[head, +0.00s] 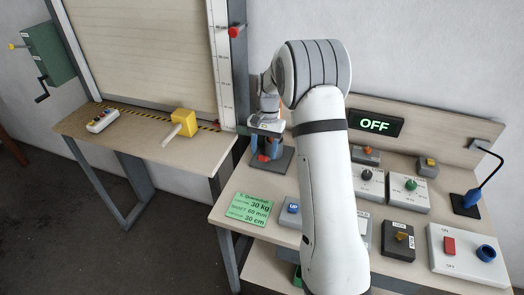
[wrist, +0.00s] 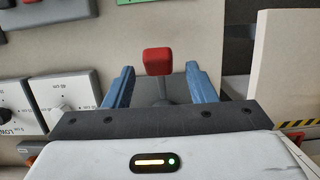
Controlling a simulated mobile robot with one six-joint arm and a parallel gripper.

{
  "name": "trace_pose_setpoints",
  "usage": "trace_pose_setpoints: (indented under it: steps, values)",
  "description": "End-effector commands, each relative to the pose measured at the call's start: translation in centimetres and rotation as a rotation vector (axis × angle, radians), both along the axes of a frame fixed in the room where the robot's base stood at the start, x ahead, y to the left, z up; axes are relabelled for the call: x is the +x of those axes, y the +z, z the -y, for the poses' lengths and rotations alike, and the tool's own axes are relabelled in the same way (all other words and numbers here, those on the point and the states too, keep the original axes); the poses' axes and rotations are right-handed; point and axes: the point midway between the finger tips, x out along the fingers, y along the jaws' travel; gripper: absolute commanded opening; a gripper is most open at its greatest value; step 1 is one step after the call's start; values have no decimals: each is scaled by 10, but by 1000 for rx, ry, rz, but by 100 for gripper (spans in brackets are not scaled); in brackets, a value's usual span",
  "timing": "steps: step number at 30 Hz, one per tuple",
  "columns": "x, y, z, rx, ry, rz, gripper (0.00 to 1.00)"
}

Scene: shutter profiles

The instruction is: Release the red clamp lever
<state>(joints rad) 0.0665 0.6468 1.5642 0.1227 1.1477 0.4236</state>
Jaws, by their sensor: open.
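The red clamp lever's block-shaped knob (wrist: 158,61) shows in the wrist view on a dark stem. It stands just beyond and between the two blue fingers of my gripper (wrist: 160,76), with a gap on each side. The fingers are apart and hold nothing. In the head view my gripper (head: 265,146) points down over the dark base plate (head: 283,161) of the clamp. Only a little red of the lever (head: 262,158) shows there, and my arm and fingers hide much of the clamp.
A green card (head: 250,208) lies at the front left. Left, another table holds a yellow block (head: 184,121) and a button box (head: 103,121).

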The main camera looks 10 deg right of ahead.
Motion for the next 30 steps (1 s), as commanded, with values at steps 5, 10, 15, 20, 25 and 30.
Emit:
trace_pose_setpoints:
  steps: [5,10,15,20,25,30]
  values:
    - [8,29,4,-1,-1,7,51]
    - [14,54,8,0,-2,6,51]
    - [16,67,9,-1,-1,4,51]
    - [16,68,9,-1,0,3,51]
    - [15,69,8,-1,2,5,51]
    - [-1,88,6,-6,30,40,51]
